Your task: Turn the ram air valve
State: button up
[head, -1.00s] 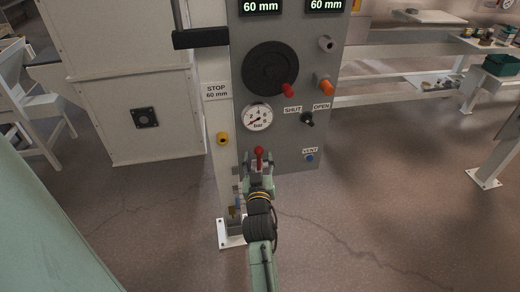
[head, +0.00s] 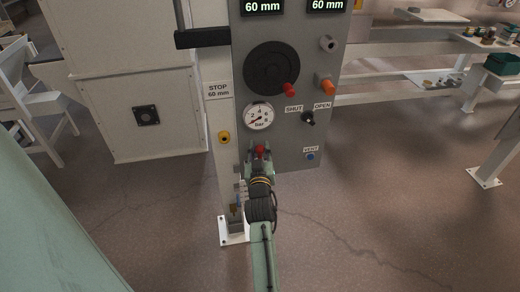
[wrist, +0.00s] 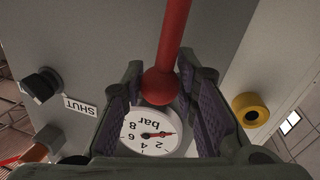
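A red lever with a ball end (head: 260,149) is low on the grey panel, below the pressure gauge. Nothing in view is labelled as the ram air valve. In the wrist view its red rod (wrist: 174,35) comes down from the top, with the ball between my fingertips. My gripper (head: 260,154) has one finger on each side of the ball; the wrist view also shows my gripper (wrist: 161,85) close around it. Whether the pads press on the ball is unclear. A black knob (head: 308,118) sits between SHUT and OPEN labels to the right.
The gauge (head: 258,117) is just above my gripper. A yellow button (head: 224,137) is left, a blue VENT button (head: 310,157) right. A black handwheel (head: 272,69) with a red handle is above. Floor right of the panel is clear.

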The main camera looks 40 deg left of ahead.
grip_shut()
dwell(0.3)
